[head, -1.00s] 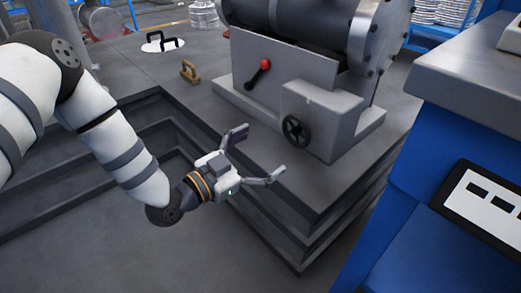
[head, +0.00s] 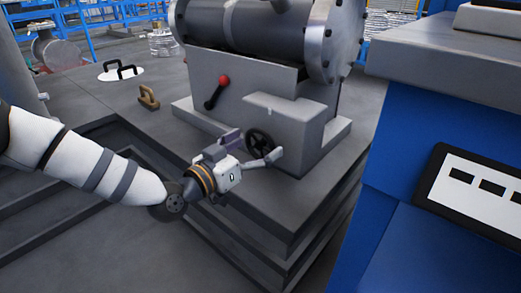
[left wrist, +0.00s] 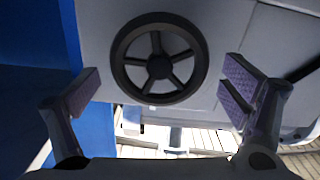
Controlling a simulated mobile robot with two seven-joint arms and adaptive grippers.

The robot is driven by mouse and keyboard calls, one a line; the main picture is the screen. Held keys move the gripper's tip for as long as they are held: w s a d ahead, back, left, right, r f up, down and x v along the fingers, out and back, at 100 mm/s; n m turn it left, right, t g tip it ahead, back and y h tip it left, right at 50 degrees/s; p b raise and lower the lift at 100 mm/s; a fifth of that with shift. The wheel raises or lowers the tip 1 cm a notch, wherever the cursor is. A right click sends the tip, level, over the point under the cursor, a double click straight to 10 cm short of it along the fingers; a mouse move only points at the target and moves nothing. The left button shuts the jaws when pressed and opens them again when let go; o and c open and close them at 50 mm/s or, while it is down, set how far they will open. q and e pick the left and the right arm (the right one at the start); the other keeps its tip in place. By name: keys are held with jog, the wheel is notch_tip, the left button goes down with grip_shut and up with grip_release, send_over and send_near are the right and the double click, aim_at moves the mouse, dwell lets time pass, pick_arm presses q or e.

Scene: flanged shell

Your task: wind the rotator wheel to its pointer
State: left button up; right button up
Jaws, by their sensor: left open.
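The rotator wheel (head: 262,144) is a black spoked handwheel on the front of the grey housing below the flanged shell. In the left wrist view the wheel (left wrist: 159,60) sits between the fingers, in the upper middle. My left gripper (head: 249,152) is open in front of the wheel. Its fingers stand to either side, and the left wrist view shows gaps between them and the rim. My right gripper is in neither view.
A red-knobbed lever (head: 217,92) is on the housing left of the wheel. The flanged shell (head: 262,27) lies above. A brown handle (head: 148,97) and a white plate with black handles (head: 121,73) are on the deck. A blue cabinet (head: 400,190) stands at right.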

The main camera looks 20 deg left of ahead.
pick_arm(q)
jog(key=shift+x, duration=0.85)
jog(key=shift+c, duration=0.2)
jog(key=c, duration=1.1)
jog(key=shift+n, duration=0.4)
